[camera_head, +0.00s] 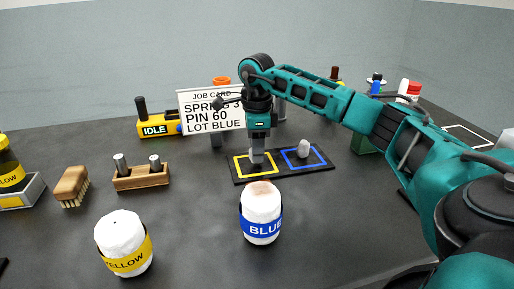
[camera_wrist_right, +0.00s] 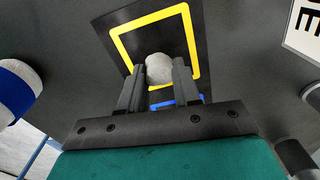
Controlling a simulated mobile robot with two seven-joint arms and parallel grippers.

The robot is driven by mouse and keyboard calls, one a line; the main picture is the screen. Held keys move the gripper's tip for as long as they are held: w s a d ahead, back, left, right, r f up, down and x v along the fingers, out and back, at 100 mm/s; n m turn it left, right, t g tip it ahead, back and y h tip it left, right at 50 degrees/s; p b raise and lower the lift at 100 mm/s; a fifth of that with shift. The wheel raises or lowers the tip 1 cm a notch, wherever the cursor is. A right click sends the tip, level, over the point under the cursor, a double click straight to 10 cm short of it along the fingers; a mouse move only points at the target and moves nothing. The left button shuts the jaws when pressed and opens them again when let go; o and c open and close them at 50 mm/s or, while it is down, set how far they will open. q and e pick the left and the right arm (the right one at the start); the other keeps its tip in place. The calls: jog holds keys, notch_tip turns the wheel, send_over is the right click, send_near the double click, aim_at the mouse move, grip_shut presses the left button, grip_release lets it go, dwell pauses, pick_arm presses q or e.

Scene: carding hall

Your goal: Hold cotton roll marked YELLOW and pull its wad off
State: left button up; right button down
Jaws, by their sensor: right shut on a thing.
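The cotton roll marked YELLOW (camera_head: 122,240) stands upright at the front left of the table, white with a yellow band and a small dark spot on top. My right gripper (camera_head: 257,152) points down over the yellow-outlined square of the black mat (camera_head: 283,174). In the wrist view its fingers (camera_wrist_right: 158,88) are shut on a pale, rounded cotton wad (camera_wrist_right: 159,68) that shows inside the yellow outline. I cannot tell whether the wad touches the mat. My left gripper is not in view.
The roll marked BLUE (camera_head: 261,205) stands in front of the mat. Another pale wad (camera_head: 304,149) sits in the blue-outlined square. A brush (camera_head: 72,187), a wooden block with two metal pegs (camera_head: 141,178) and a job card (camera_head: 211,109) stand left and behind. The table's front middle is clear.

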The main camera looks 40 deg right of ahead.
jog(key=shift+f, duration=0.15)
jog(key=c, duration=0.8)
grip_release()
pick_arm(q)
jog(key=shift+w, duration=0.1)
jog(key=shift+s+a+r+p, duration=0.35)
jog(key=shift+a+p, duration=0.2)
jog(key=shift+p, duration=0.5)
pick_arm(e)
jog(key=shift+r, duration=6.2)
